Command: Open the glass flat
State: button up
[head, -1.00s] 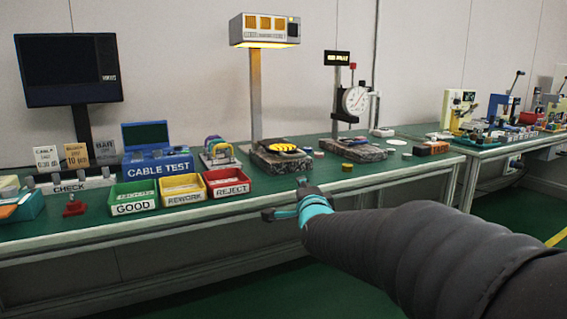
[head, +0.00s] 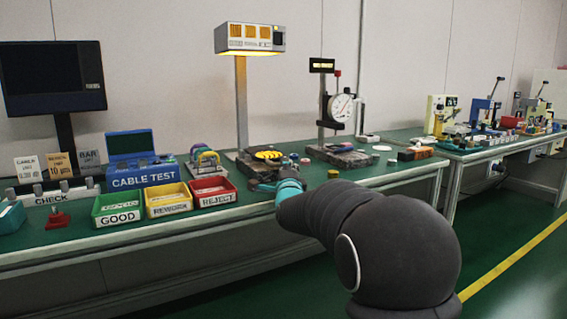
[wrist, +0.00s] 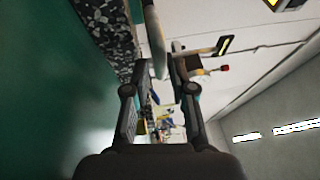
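A round piece with yellow and dark stripes (head: 268,155), which looks like the glass flat, lies on a dark granite block (head: 246,166) under the lamp in the head view.
The lamp (head: 250,39) stands on a post behind the block. A dial gauge stand (head: 341,107) is to the right, with small discs around it. The red REJECT bin (head: 216,195) is left of my gripper. Green bench top (head: 400,168) is partly clear at right.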

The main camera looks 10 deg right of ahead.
jog(key=shift+w+d+r, duration=0.1)
jog(key=shift+w+r, duration=0.05)
jog(key=shift+w, duration=0.6)
jog(key=shift+w+d+r, duration=0.1)
jog(key=shift+w, duration=0.65)
jog(key=shift+a, duration=0.1)
grip_shut()
